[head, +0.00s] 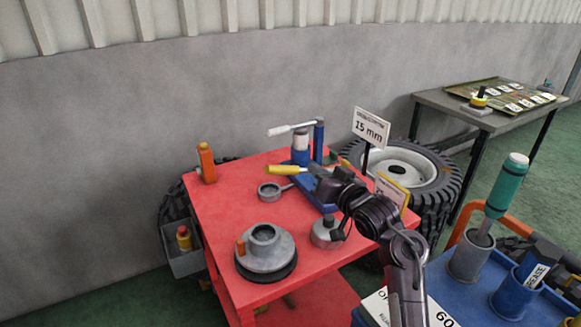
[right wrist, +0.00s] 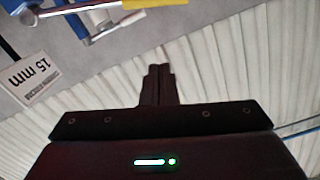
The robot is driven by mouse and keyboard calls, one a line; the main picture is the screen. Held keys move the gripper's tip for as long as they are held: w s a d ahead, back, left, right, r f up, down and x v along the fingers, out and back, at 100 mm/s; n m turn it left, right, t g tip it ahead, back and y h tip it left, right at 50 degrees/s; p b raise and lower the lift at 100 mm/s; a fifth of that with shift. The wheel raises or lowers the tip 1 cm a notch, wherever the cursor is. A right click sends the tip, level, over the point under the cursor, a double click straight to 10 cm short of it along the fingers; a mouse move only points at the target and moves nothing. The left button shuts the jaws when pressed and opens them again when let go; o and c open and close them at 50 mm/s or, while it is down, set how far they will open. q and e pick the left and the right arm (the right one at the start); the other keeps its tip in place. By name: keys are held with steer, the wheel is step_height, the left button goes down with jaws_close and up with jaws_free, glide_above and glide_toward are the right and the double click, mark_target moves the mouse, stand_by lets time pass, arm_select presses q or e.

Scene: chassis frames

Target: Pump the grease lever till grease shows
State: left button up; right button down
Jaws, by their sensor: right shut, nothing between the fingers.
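A blue stand with a white cylinder (head: 300,142) and a blue post (head: 319,140) stands on the red table. A lever with a white grip (head: 290,129) reaches left from its top. A yellow-handled lever (head: 285,170) lies lower, in front of the stand; its yellow grip also shows at the top of the right wrist view (right wrist: 153,3). My right gripper (head: 314,171) is shut and empty near the right end of the yellow handle; I cannot tell whether they touch. Its closed fingers show in the right wrist view (right wrist: 157,85). I see no grease clearly. My left gripper is out of view.
The red table (head: 225,205) also holds an orange bottle (head: 207,163), a grey hub (head: 265,250), a grey ring (head: 270,191) and a grey can (head: 325,233). A "15 mm" sign (head: 371,127) stands behind my arm. A blue cart (head: 455,290) is at lower right.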

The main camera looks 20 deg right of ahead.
steer(key=w+a+f+p, duration=0.2)
steer(key=w+a+f, duration=0.1)
steer(key=w, duration=0.7)
steer(key=shift+w+f, duration=0.2)
steer(key=shift+f, duration=0.45)
step_height(320, 180, down, 8)
steer(key=a+n+b, duration=0.2)
steer(key=n+b, duration=0.2)
steer(key=shift+s, duration=0.2)
steer(key=shift+a, duration=0.1)
